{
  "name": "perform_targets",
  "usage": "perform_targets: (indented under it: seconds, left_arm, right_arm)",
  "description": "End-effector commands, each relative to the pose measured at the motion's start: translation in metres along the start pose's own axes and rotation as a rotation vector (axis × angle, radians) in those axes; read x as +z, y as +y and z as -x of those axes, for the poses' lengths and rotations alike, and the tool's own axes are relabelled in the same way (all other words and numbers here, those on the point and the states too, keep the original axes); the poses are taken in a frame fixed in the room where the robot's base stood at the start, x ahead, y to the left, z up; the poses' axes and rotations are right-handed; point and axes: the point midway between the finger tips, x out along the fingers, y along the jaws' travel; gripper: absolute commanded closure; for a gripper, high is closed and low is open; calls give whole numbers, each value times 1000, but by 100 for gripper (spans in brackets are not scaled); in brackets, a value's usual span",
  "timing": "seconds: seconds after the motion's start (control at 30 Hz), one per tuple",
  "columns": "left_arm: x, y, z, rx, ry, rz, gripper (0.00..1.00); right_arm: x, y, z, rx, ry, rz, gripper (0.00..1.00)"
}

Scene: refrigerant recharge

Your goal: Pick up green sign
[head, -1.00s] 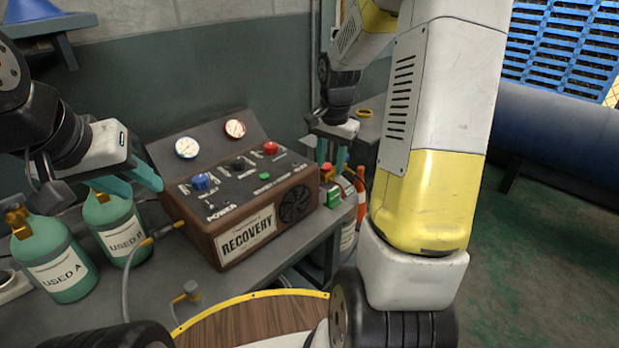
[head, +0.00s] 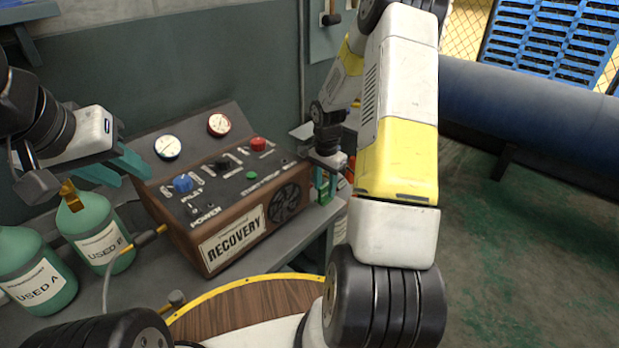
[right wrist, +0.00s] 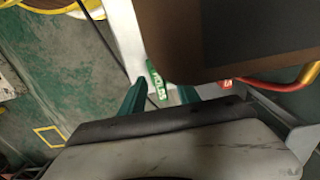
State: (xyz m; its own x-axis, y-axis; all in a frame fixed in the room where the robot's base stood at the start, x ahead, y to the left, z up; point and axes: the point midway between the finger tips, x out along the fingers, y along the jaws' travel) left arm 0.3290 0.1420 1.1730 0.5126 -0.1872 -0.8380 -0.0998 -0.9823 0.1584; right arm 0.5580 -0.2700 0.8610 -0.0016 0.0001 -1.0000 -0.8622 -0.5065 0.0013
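In the right wrist view a small green sign (right wrist: 157,82) with white lettering shows between the teal fingertips of my right gripper (right wrist: 163,90), closer to the left finger. The fingers stand apart, and I cannot tell whether the sign touches one. In the head view my right gripper (head: 323,182) is just right of the recovery machine, small and partly hidden by my own arm. The sign cannot be made out clearly there. My left gripper (head: 130,168) is open and empty, at the left side of the machine above the used bottles.
The brown recovery machine (head: 235,247) stands on a grey bench close to my right gripper. A red sign (right wrist: 226,84) is right of the green one. Green bottles, USED A (head: 38,285) and USED B (head: 100,243), stand left. A blue tank (head: 540,115) is at right.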

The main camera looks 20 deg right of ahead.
Motion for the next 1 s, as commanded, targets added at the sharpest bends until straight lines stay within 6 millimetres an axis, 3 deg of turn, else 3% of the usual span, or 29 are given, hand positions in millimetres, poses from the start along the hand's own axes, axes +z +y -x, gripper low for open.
perform_targets:
  seconds: [0.27, 0.47, 0.83, 1.0]
  left_arm:
    - [0, 0, 0, 0, 0, 0, 64]
    - [0, 0, 0, 0, 0, 0, 64]
    - [0, 0, 0, 0, 0, 0, 64]
    - [0, 0, 0, 0, 0, 0, 64]
  right_arm:
    - [0, 0, -3, -1, 1, 1, 62]
    - [0, 0, -3, -1, 1, 1, 100]
    - [0, 0, -1, -2, 1, 1, 100]
    - [-1, -1, 19, -4, 5, 1, 100]
